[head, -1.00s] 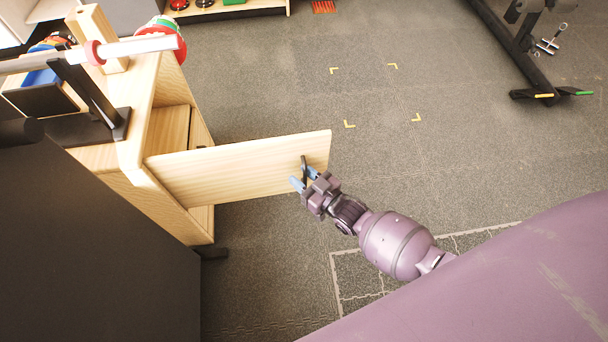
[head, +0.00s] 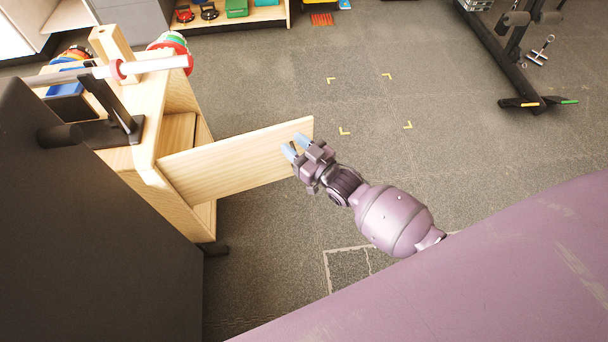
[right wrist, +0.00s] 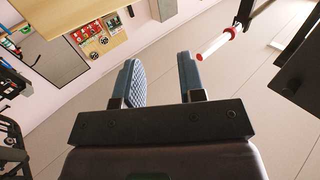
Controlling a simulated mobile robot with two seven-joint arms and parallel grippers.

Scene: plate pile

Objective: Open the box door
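The box door (head: 225,162) is a pale wooden panel standing out to the right from the wooden box (head: 178,183) at the left of the head view. It is swung well open, with a gap at the box's side. My right gripper (head: 295,147) is at the door's free end, in front of it. Its blue fingers are spread apart. The right wrist view shows the same open fingers (right wrist: 160,82) with nothing visible between them. The door's dark handle is not visible now; the gripper may hide it. My left gripper is not in view.
On the box are a dark stand (head: 115,110), a bar with a red ring and coloured plates (head: 170,42). A large dark panel (head: 95,225) fills the lower left. A black frame (head: 510,65) stands at the top right. The grey floor (head: 370,85) beyond the door is clear.

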